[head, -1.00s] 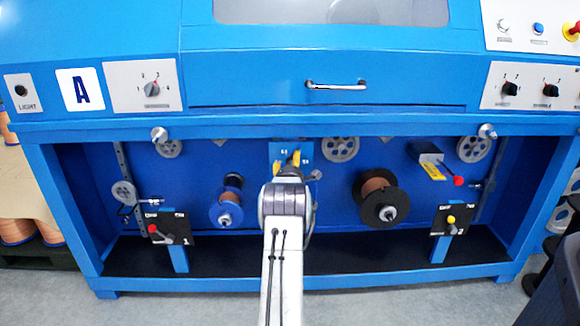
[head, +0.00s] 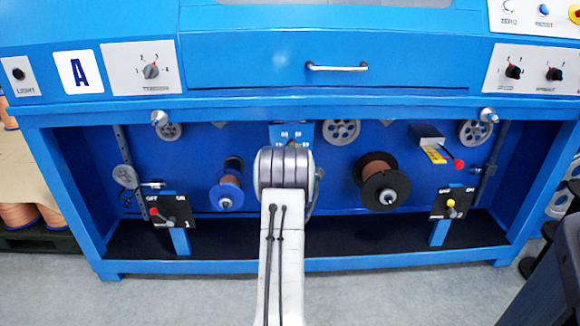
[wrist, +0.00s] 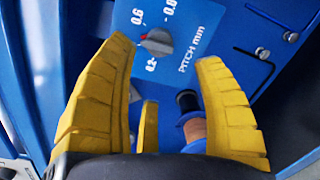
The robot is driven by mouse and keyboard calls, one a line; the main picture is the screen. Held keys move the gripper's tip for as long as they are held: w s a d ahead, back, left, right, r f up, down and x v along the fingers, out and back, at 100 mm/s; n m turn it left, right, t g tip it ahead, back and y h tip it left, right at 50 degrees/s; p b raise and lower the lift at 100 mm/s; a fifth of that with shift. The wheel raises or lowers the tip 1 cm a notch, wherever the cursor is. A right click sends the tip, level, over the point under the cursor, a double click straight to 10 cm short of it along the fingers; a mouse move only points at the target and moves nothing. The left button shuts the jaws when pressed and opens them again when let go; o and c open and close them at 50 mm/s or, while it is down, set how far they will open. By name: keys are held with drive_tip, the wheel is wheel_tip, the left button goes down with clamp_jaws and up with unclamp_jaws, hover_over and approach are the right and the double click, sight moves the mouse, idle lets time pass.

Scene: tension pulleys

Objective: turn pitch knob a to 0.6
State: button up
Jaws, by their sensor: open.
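The pitch knob (wrist: 157,42) is a small grey dial with a red mark on its left side, on a blue plate lettered "PITCH mm" (wrist: 192,50). The figures 0.6 and 0.2 show on the plate, 0.6 at the upper left of the knob and 0.2 below it. My gripper (wrist: 165,52) is open, its yellow fingers spread on either side of the knob in the wrist view. The knob appears beyond the fingertips, untouched. In the head view the plate (head: 306,130) shows partly above my wrist, which hides the knob and fingers.
A blue spool (head: 228,190) hangs left of my arm and a black-flanged copper spool (head: 381,182) right of it. Two black switch panels stand low at left (head: 171,211) and right (head: 452,203). The blue beam (head: 330,104) crosses above the recess.

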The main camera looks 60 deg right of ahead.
drive_tip(key=shift+v, duration=1.65)
drive_tip(key=shift+o, duration=0.2)
